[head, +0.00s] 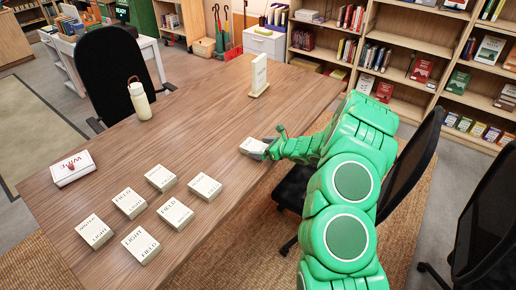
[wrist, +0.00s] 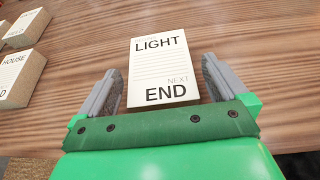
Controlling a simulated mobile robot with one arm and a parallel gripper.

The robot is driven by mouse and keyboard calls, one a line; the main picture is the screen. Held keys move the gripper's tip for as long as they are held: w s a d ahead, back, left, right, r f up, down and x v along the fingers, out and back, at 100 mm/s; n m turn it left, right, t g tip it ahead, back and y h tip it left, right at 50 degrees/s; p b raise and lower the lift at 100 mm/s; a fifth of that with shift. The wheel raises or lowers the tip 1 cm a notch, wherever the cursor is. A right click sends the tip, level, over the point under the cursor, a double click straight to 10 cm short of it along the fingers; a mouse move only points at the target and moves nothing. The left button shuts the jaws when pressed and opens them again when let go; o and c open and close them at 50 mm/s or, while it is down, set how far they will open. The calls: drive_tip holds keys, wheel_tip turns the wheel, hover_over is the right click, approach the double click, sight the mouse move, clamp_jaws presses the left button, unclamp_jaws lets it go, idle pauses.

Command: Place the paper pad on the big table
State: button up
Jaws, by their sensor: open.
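A white pad printed LIGHT and END (head: 252,147) lies flat on the big wooden table (head: 205,125), near its right edge. In the wrist view the same pad (wrist: 160,78) lies between my two grey fingers. My gripper (head: 266,150) is open, low at the table's right edge. In the wrist view my gripper (wrist: 163,68) has a gap between each finger and the pad. The pad's lower edge is close to my gripper's green palm. I cannot tell whether the fingers touch the tabletop.
Several similar lettered blocks (head: 174,212) lie on the table's left half. A white box with red print (head: 73,168), a cream bottle (head: 139,100) and an upright white sign (head: 259,75) also stand there. Black chairs (head: 407,165) flank the table. The middle tabletop is clear.

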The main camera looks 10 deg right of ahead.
drive_tip(key=v, duration=1)
drive_tip(key=s+a+r+n+g+y, duration=0.1)
drive_tip(key=s+a+r+n+g, duration=0.1)
drive_tip(key=s+a+r+n, duration=0.3)
drive_tip(key=s+a+r+n+g+y, duration=0.1)
drive_tip(key=a+r+n, duration=0.1)
drive_tip(key=a+r, duration=0.45)
drive_tip(key=s+a+r+n+g, duration=0.3)
drive_tip(key=s+a+r+n, duration=0.15)
drive_tip(key=s, duration=0.25)
drive_tip(key=s+a+r+n+g, duration=0.3)
drive_tip(key=s+a+r+n, duration=0.1)
drive_tip(key=s+r, duration=0.25)
drive_tip(key=s+r+n+g+h, duration=0.2)
drive_tip(key=s+n+h, duration=0.35)
drive_tip(key=s, duration=0.95)
drive_tip(key=s+d+r+n+h, duration=0.2)
drive_tip(key=s+d+n+h, duration=0.3)
drive_tip(key=s+d, duration=0.8)
drive_tip(key=s+h, duration=0.1)
drive_tip(key=s, duration=0.2)
drive_tip(key=shift+s, duration=0.35)
